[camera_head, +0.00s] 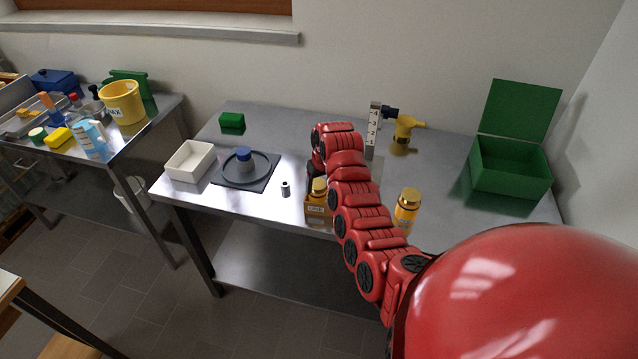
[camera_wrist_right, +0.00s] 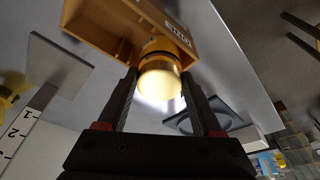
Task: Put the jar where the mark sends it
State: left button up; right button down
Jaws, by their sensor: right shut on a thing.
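A jar with a gold lid (camera_head: 319,187) stands in or just over a small brown box (camera_head: 318,211) at the front of the steel table. My right gripper (camera_head: 317,172) reaches down from above it. In the right wrist view the gripper (camera_wrist_right: 163,88) is shut on the gold-lidded jar (camera_wrist_right: 161,75), with the brown box (camera_wrist_right: 130,30) and its printed label just beyond. A second jar (camera_head: 407,208), amber with a gold lid, stands to the right. Any mark on the held jar is hidden. My left gripper is not in view.
A green box (camera_head: 510,168) with its lid open stands at the right. At the left are a white tray (camera_head: 189,161) and a dark mat (camera_head: 262,182) with a blue-topped grey thing. A numbered post (camera_head: 373,132) and yellow fitting (camera_head: 405,127) stand behind my arm.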

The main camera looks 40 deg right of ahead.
jog(key=shift+f, duration=0.5)
jog(key=shift+f, duration=0.2)
jog(key=shift+c, duration=0.2)
grip_release()
jog(key=shift+r, duration=0.1)
